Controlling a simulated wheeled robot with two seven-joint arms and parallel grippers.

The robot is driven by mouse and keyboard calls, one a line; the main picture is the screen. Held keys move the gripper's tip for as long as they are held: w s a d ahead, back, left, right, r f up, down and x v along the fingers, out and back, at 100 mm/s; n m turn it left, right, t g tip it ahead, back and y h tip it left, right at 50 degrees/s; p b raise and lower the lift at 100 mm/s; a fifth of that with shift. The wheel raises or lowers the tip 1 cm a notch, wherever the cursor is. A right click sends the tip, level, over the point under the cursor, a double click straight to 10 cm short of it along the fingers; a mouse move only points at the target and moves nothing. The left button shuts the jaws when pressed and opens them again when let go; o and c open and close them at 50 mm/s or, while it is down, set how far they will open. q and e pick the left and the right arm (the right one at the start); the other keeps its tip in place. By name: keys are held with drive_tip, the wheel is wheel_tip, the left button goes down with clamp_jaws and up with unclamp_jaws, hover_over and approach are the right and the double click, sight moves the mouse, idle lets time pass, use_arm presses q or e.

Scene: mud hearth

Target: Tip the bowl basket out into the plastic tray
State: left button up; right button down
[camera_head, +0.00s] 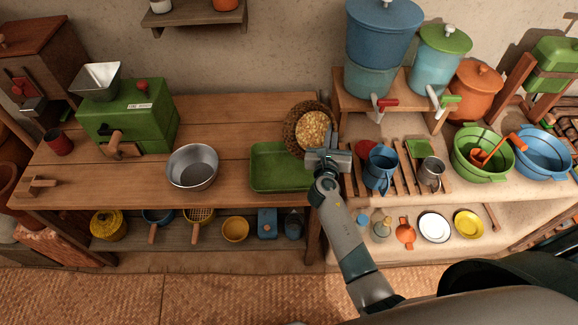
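The bowl basket (291,126) is brown and woven, with a yellowish, lumpy load inside. It is at the back right of the wooden table, beside the far right corner of the green plastic tray (268,183). The tray is shallow and rectangular, and its visible floor looks empty. My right gripper (326,150) is at the basket's near right edge and appears shut on its rim. The gripper hides part of the rim and the tray's right end. How far the basket is above the table I cannot tell. My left gripper is not in view.
A steel bowl (192,168) stands left of the tray, and a green grinder (130,117) is further left. A blue mug (380,169) and slatted rack are close on the right. Blue water containers (380,38) stand behind. The table behind the steel bowl is clear.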

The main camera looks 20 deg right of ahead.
drive_tip(key=shift+s+a+r+n+t+h+b, duration=0.25)
drive_tip(key=shift+a+r+t+b, duration=0.1)
drive_tip(key=shift+b, duration=0.9)
drive_tip(key=shift+s+a+r+n+t+h+b, duration=0.15)
drive_tip(key=shift+a+r+n+t+b, duration=0.15)
drive_tip(key=shift+b, duration=0.9)
drive_tip(key=shift+a+b, duration=0.1)
drive_tip(key=shift+b, duration=0.2)
drive_tip(key=shift+s+a+f+n+t+b, duration=0.1)
drive_tip(key=shift+a+n+t+b, duration=0.2)
drive_tip(key=shift+b, duration=1.2)
drive_tip(key=shift+h, duration=0.3)
drive_tip(key=shift+a+b, duration=0.1)
drive_tip(key=shift+b, duration=0.4)
drive_tip(key=shift+s+t, duration=0.1)
drive_tip(key=shift+t, duration=0.15)
